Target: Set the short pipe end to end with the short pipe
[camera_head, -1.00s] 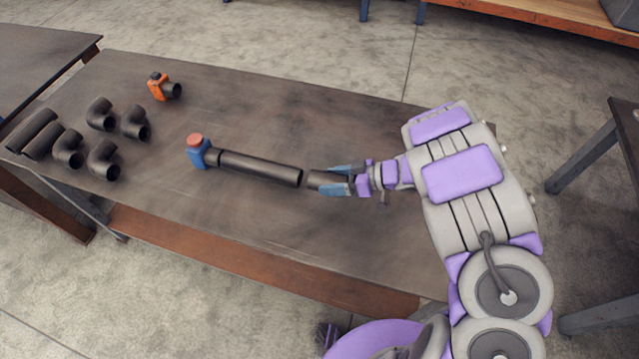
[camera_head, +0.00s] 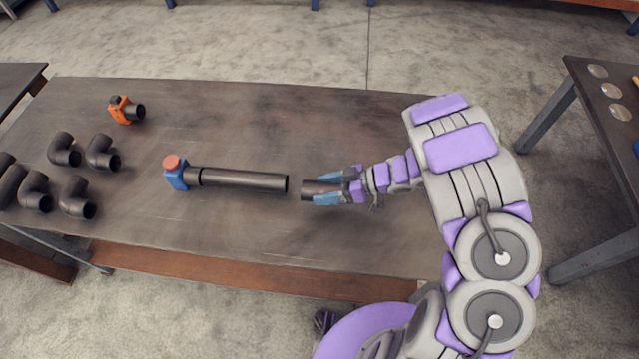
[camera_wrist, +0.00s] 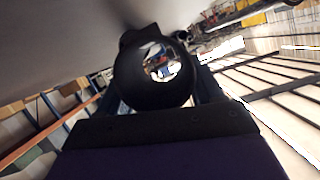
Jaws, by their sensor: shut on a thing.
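My gripper (camera_head: 327,186) is shut on a short dark pipe (camera_head: 309,188), whose free end points left. In the wrist view the held pipe (camera_wrist: 152,85) is seen from its end, and I look through its bore. Another dark pipe (camera_head: 245,180) lies to the left, joined at its left end to a blue fitting (camera_head: 178,178) with a red top. Its open right end faces the held pipe, with a small gap between them. The two look roughly in line, the held one slightly lower in the picture. Its height above the table is hard to tell.
Several black elbow pipes (camera_head: 101,153) sit on the left of the table (camera_head: 230,125). An orange fitting (camera_head: 122,110) with a short dark stub stands at the back left. Another table (camera_head: 600,110) is at the right. The table's middle back is clear.

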